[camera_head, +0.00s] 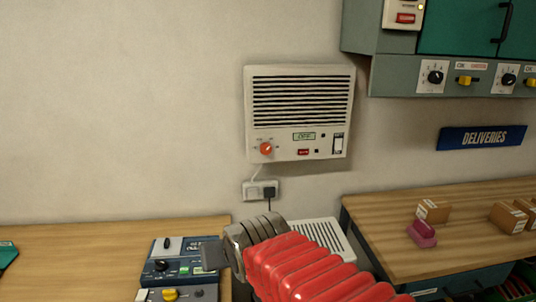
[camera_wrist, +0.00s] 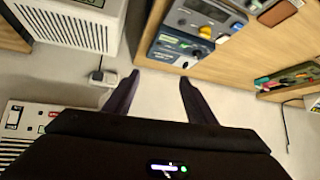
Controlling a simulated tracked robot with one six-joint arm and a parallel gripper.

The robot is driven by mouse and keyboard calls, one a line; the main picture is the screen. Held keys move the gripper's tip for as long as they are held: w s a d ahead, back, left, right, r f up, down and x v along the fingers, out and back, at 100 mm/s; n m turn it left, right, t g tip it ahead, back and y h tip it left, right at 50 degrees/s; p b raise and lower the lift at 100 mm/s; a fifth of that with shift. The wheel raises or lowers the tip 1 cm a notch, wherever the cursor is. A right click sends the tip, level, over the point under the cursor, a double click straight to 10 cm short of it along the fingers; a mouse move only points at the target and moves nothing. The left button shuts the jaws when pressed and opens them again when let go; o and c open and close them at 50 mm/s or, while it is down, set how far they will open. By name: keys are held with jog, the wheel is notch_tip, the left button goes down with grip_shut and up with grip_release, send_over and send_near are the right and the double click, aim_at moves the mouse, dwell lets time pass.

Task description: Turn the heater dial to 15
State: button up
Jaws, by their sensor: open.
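The heater (camera_head: 300,112) is a white wall unit with a dark grille, a small green display (camera_head: 304,136), a red label and a white switch. Its round orange-red dial (camera_head: 266,148) is at the lower left; the marks around it are too small to read. My gripper (camera_head: 195,256) is below and left of the dial, well apart from it, over the left bench. In the wrist view my gripper (camera_wrist: 157,92) has its two dark fingers spread with nothing between them. Part of the heater (camera_wrist: 38,125) shows upside down at the lower left there; its dial is not visible.
A wall socket with a plug (camera_head: 262,190) is below the heater. Blue and grey devices (camera_head: 178,262) stand on the left bench (camera_head: 80,250). A right bench (camera_head: 385,215) holds boxes and a pink item. A grey-green cabinet (camera_head: 400,65) hangs at the right. The wall around the dial is clear.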

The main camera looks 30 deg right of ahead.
jog(key=w+d+r+m+t+h, duration=0.2)
jog(key=w+d+t, duration=0.1)
jog(key=w+d, duration=0.6)
jog(key=m+t+h, duration=0.4)
jog(key=h, duration=0.1)
send_near(266, 151)
jog(key=v, duration=0.5)
jog(key=shift+s, duration=0.5)
jog(key=x, duration=1.3)
jog(key=shift+w, duration=0.45)
jog(key=shift+c, duration=0.5)
jog(key=c, duration=0.9)
jog(key=shift+c, duration=0.2)
